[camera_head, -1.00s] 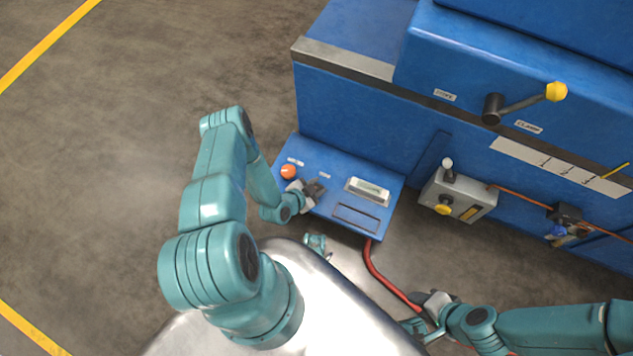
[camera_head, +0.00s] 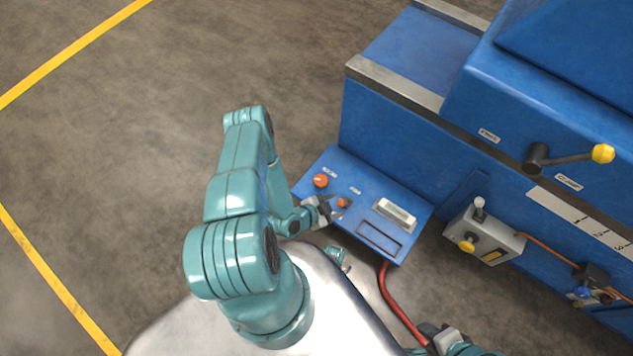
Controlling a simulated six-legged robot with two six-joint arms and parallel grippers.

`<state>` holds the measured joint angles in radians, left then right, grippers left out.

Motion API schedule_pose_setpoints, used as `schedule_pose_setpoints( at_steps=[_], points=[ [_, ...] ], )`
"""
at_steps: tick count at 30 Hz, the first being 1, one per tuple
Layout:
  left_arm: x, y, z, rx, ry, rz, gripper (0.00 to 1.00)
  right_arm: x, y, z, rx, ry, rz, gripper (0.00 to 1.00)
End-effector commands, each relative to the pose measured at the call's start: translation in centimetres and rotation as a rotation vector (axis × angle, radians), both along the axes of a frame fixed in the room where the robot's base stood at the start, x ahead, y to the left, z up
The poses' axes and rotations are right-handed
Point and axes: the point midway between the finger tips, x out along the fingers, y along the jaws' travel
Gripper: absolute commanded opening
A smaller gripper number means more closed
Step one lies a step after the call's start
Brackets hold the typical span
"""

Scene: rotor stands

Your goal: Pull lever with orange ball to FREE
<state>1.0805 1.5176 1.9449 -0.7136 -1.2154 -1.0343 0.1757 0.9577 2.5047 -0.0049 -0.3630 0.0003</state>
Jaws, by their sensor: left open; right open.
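A small blue control panel (camera_head: 362,178) juts from the blue machine. On its left part sit two orange round pieces: a larger ball (camera_head: 320,181) at the upper left and a smaller one (camera_head: 342,202) lower right of it. I cannot tell which tops the lever; the small labels beside them are unreadable. My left gripper (camera_head: 334,207) is open at the panel's left front edge, its fingers beside the smaller orange piece; I cannot tell if they touch it. My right gripper (camera_head: 440,338) is at the bottom edge, partly cut off, near the red cable.
Grey floor (camera_head: 180,130) is open at left.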

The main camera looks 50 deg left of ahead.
Motion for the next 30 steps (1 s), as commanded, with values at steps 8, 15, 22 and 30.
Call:
schedule_pose_setpoints(
  at_steps=[8,15,22,30],
  points=[
    [-5.8,0.1,4.4,-0.002,0.003,0.006,0.54,0.0,0.0,2.6,0.0,0.0,0.0,0.43],
    [-7.9,0.0,5.8,0.0,0.001,0.003,0.54,0.0,0.0,3.2,0.0,0.0,0.0,0.43],
    [-8.1,-0.1,5.9,0.001,0.001,0.001,0.54,0.0,0.0,3.2,0.0,0.0,0.0,0.43],
    [-8.1,-0.1,5.9,0.001,0.001,0.001,0.54,0.0,0.0,3.2,0.0,0.0,0.0,0.43]
  ],
)
